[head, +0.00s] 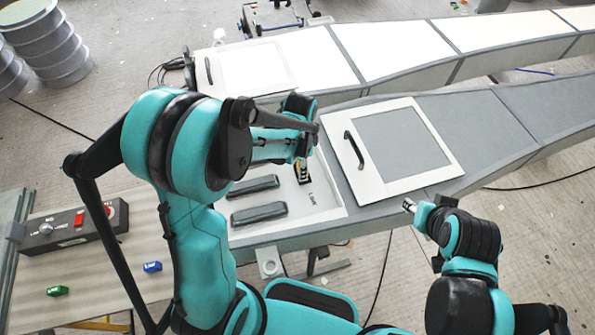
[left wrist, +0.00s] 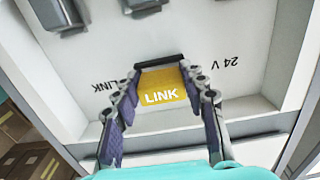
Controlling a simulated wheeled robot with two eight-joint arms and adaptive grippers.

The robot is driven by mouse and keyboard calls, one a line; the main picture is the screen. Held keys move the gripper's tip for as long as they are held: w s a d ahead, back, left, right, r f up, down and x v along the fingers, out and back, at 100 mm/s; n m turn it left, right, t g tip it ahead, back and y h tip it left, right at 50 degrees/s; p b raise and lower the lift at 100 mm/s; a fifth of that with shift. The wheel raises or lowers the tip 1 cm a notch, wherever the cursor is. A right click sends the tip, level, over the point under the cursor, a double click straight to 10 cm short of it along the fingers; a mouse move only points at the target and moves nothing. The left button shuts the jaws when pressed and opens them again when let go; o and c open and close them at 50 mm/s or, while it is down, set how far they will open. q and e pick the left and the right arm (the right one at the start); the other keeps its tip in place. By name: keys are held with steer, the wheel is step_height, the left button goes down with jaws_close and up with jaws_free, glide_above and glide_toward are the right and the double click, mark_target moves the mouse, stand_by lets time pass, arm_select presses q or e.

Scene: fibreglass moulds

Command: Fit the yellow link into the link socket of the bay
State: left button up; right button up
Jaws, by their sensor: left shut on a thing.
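The yellow link (left wrist: 162,88), with LINK printed on it in white, sits between the purple-padded fingers of my left gripper (left wrist: 162,108). The gripper is shut on it. In the left wrist view its far edge is at a black slot (left wrist: 158,62) in the white bay (left wrist: 260,103); I cannot tell how deep it sits. The bay floor bears the labels LINK and 24 V. In the head view the yellow link (head: 304,174) shows partly below my left gripper, above the LINK label. My right gripper (head: 409,206) is off the bay's right side, its jaws too small to judge.
Two dark blocks (head: 259,213) lie in the bay left of the link. A white lid with a black handle (head: 443,167) rests on the grey mould to the right. A blue piece (head: 152,267), a green piece (head: 57,291) and a switch box (head: 62,229) stand on the left table.

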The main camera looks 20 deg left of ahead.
arm_select(q)
steer(key=shift+d, duration=0.2)
steer(key=shift+a, duration=0.1)
steer(key=shift+f, duration=0.1)
steer(key=shift+f+b, duration=0.15)
steer(key=shift+b, duration=0.2)
steer(key=shift+a+f, duration=0.2)
steer(key=shift+r, duration=0.2)
